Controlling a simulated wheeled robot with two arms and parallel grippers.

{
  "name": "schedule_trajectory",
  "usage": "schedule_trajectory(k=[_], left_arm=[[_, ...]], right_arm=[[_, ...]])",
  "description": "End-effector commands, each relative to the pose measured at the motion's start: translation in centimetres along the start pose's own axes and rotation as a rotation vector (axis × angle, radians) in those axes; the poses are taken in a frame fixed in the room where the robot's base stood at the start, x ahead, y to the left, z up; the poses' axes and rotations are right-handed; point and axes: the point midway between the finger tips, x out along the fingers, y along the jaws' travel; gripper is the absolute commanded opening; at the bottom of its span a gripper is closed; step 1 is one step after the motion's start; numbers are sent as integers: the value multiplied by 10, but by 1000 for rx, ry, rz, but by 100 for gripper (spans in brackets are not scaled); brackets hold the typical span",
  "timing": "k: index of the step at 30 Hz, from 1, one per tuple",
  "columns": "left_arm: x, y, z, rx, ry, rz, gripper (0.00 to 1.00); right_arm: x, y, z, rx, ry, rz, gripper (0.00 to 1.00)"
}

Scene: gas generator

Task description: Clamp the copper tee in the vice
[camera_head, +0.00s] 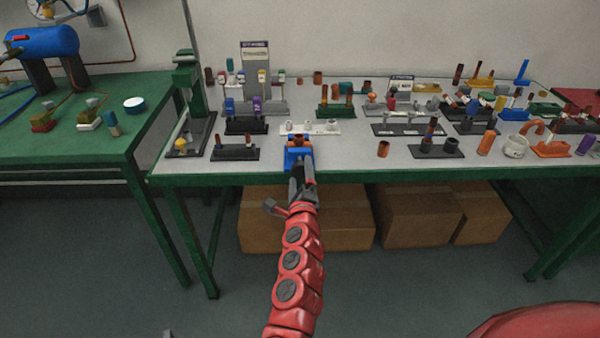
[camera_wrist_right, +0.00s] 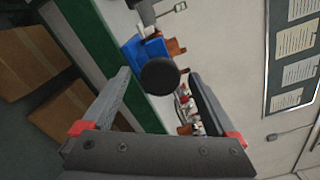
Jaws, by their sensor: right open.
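A blue vice (camera_head: 292,160) stands at the front edge of the grey bench top. It also shows in the right wrist view (camera_wrist_right: 150,50). A copper fitting, seemingly the tee (camera_head: 300,141), sits at the top of the vice, and copper (camera_wrist_right: 176,47) shows beside the blue body in the wrist view. I cannot tell how tightly the jaws hold it. My right gripper (camera_head: 301,182) is open in front of the vice. In the wrist view, a round black knob (camera_wrist_right: 160,76) appears between its spread fingers, apparently the vice's handle end. My left gripper is not in view.
Black and white racks with fittings crowd the bench behind and beside the vice; a copper sleeve (camera_head: 383,149) stands to the right. A green stand (camera_head: 188,80) rises at left. Cardboard boxes (camera_head: 415,218) lie under the bench. A green table (camera_head: 85,150) stands further left.

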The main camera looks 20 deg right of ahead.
Motion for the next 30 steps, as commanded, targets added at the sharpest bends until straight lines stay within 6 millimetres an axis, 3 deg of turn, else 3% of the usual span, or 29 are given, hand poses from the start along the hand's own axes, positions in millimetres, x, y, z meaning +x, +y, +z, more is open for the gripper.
schedule_trajectory(k=[8,19,28,30], left_arm=[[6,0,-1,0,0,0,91],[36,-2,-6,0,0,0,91],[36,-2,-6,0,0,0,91],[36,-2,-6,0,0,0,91]], right_arm=[[0,-2,2,-49,0,1,92],[0,-3,2,-445,1,-1,92],[0,0,0,-492,1,-1,92],[0,0,0,-491,1,-1,84]])
